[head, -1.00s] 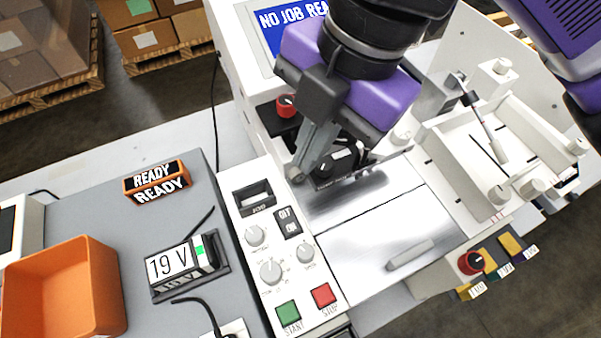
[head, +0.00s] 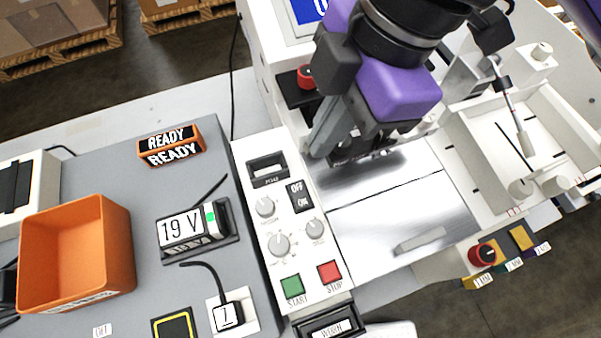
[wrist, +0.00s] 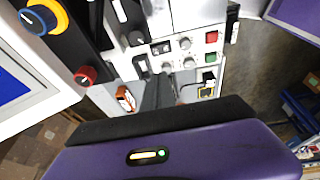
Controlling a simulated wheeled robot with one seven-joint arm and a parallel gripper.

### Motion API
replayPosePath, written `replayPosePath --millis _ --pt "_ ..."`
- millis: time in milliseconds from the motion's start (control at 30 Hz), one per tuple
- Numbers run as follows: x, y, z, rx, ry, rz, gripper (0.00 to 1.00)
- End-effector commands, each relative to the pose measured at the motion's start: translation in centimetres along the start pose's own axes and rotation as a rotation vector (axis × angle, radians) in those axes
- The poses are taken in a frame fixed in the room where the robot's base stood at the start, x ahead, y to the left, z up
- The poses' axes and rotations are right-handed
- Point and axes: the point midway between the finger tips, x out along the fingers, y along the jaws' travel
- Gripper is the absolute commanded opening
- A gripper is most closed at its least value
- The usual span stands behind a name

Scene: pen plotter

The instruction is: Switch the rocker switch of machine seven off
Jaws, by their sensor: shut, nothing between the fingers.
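The rocker switch (head: 300,196) is a small black switch marked OFF at its upper end and ON at its lower end, on the white control panel (head: 284,245). I cannot tell which side is pressed in. It also shows small in the wrist view (wrist: 161,47). My gripper (head: 319,150) is shut and empty. Its fingertips are above and slightly right of the switch in the head view, apart from it. In the wrist view the dark fingers (wrist: 160,93) point toward the panel.
Several dials surround the switch, with a counter window (head: 268,169) above and green START (head: 293,287) and red STOP (head: 330,272) buttons below.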

Motion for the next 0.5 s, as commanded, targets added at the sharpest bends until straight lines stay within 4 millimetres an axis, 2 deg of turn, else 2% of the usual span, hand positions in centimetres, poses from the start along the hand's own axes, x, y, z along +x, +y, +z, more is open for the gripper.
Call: replayPosePath --millis 500 --pt "9.5 0.0 0.3 0.001 0.000 -0.003 0.00"
